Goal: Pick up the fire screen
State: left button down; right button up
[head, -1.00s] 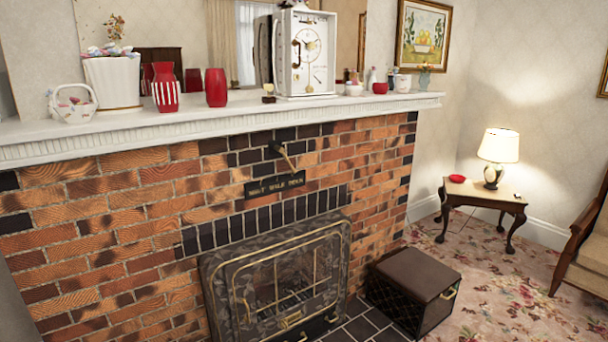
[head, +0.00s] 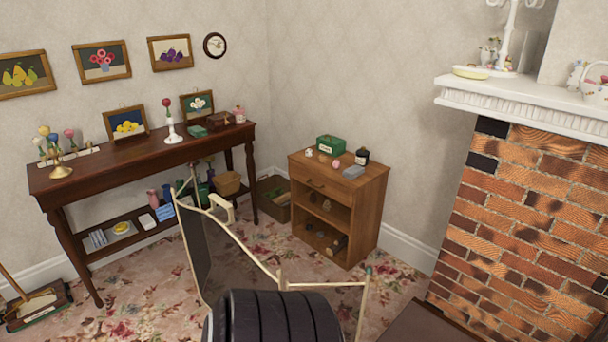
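The fire screen appears to be the folding stand with a thin cream-gold frame and a dark mesh panel (head: 197,250) in the lower middle of the head view. It stands upright on the floral carpet. Its top rail dips and runs right to a post near the brown box-like top. A dark, ribbed, rounded shape covers part of its lower right side; I cannot tell what that shape is. Neither of my grippers is in view.
A dark side table (head: 150,150) with ornaments stands behind the screen at left. A small wooden cabinet (head: 340,205) stands behind it, right of centre. The brick fireplace (head: 520,220) fills the right side.

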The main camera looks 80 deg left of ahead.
aim_at(219, 261)
jog(key=u, duration=3)
jog(key=i+j+z, duration=0.15)
jog(key=z, duration=0.35)
jog(key=j+z, duration=0.3)
jog(key=z, duration=0.15)
jog(key=i+j+z, duration=0.1)
jog(key=j+z, duration=0.2)
jog(key=z, duration=0.2)
